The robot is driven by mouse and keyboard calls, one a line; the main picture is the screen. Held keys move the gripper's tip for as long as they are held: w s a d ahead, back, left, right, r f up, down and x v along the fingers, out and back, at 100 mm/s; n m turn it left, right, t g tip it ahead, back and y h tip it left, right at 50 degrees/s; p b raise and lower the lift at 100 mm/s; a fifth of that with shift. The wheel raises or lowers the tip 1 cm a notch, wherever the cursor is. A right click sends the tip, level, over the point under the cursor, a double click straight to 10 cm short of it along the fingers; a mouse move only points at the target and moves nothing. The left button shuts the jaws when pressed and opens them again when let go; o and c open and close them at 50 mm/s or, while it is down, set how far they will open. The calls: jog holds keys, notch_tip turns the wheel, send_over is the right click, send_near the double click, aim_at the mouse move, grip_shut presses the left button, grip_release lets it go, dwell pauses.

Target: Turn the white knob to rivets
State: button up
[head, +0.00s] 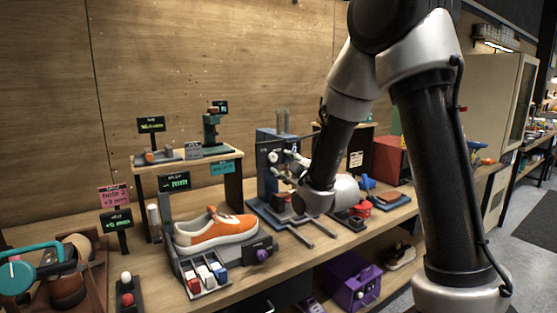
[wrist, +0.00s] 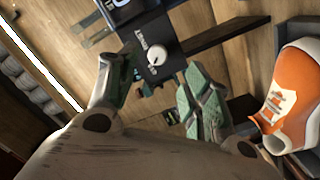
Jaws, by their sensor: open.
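The white knob (wrist: 157,57) shows in the wrist view on a dark panel with white lettering too small and tilted to read surely. It lies between the two fingers of my gripper (wrist: 160,70), which are spread apart and do not visibly touch it. In the head view the white knob (head: 273,156) is on the front of a blue-grey machine (head: 266,145). My gripper (head: 287,167) is at that machine's front, just right of the knob, partly hidden by my wrist. The knob's exact pointer setting cannot be told.
An orange and white sneaker (head: 216,229) sits in a grey holder left of the machine. It also shows at the wrist view's right edge (wrist: 295,95). A red box (head: 391,160) and small tools stand to the right. Metal rails extend from the machine's base.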

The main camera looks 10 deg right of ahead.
aim_at(274, 158)
jog(key=x, duration=0.7)
jog(key=shift+w+a+r, duration=0.1)
jog(key=shift+w+r, duration=0.15)
jog(key=shift+w, duration=0.15)
jog(key=c, duration=1.1)
